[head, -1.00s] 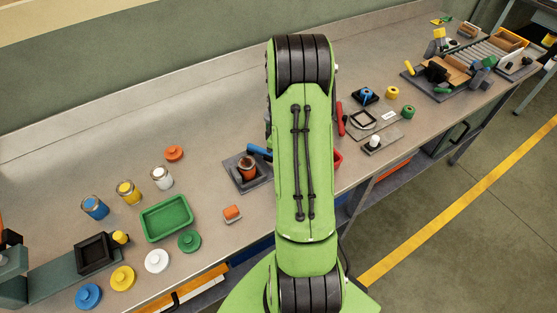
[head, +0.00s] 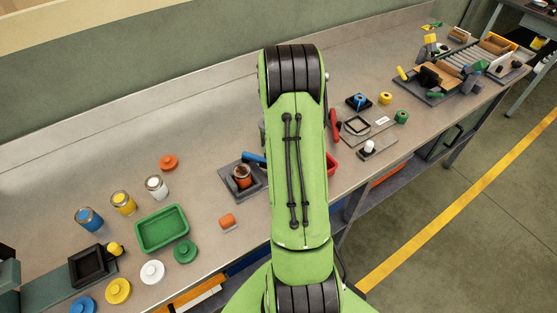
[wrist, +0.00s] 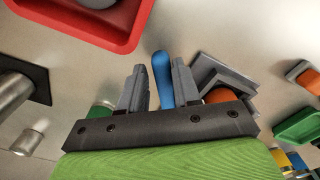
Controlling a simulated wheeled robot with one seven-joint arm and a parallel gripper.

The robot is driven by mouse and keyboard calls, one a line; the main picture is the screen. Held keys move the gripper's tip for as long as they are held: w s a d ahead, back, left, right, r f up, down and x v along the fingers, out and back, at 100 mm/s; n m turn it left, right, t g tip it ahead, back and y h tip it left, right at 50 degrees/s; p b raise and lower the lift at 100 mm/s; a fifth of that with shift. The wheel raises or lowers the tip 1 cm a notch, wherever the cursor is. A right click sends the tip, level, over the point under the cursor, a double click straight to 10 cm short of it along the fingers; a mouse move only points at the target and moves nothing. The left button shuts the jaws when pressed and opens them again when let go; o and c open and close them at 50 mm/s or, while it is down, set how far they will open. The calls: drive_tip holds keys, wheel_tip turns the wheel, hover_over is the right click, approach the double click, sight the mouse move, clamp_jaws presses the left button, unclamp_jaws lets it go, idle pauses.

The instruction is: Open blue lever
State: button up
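The blue lever (wrist: 162,78) lies between the fingers in that view, nearer the right finger. I cannot tell whether a finger touches it. The grey fixture (wrist: 222,75) and its orange part (wrist: 220,95) show just right of the fingers.
A red tray (wrist: 110,42) lies beyond the fingers at the upper left of the wrist view. A green tray (head: 162,227), several jars and coloured lids stand on the bench left of the fixture. A red handle (head: 334,124) and small blocks stand to the right.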

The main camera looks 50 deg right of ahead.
wheel_tip(320, 180, up, 16)
drive_tip(key=p, duration=0.1)
drive_tip(key=shift+p, duration=0.35)
drive_tip(key=shift+f, duration=0.15)
idle(0.4)
